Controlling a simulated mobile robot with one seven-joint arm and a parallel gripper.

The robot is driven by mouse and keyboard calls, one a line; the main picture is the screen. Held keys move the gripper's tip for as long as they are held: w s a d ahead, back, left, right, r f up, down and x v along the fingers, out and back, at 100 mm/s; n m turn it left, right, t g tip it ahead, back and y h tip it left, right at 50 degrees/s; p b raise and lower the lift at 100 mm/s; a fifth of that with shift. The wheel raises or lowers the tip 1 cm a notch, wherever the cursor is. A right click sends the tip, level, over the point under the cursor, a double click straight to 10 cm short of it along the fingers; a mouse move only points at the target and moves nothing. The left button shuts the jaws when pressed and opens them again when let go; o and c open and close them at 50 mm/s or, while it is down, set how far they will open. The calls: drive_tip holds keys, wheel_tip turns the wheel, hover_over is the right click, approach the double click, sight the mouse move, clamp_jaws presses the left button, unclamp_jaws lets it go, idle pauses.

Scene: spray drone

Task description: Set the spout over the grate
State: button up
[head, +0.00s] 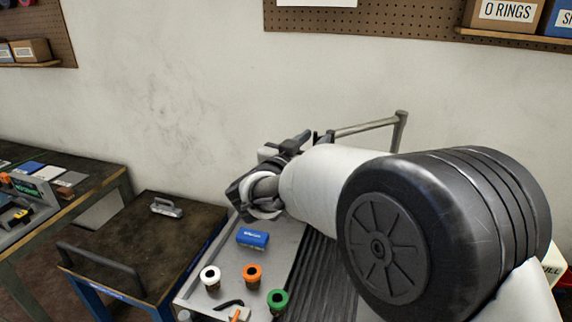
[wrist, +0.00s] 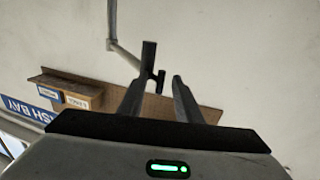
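The grey spout (head: 368,128) runs from a post at the right to a dark end piece near my gripper, above the back of the bench. In the wrist view the spout pipe (wrist: 122,52) ends at a dark upright piece (wrist: 149,62). My gripper (wrist: 157,82) is open, its two fingers apart on either side of the dark piece's lower part, with gaps visible. In the head view my wrist and arm hide much of the gripper. The dark ribbed grate (head: 318,268) lies in the bench top, partly hidden by my arm.
A dark cart (head: 140,238) with a metal handle piece stands left. The wall is close behind.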

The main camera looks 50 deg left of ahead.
drive_tip(key=b+v, duration=0.2)
drive_tip(key=v, duration=1.5)
drive_tip(key=shift+a, duration=0.2)
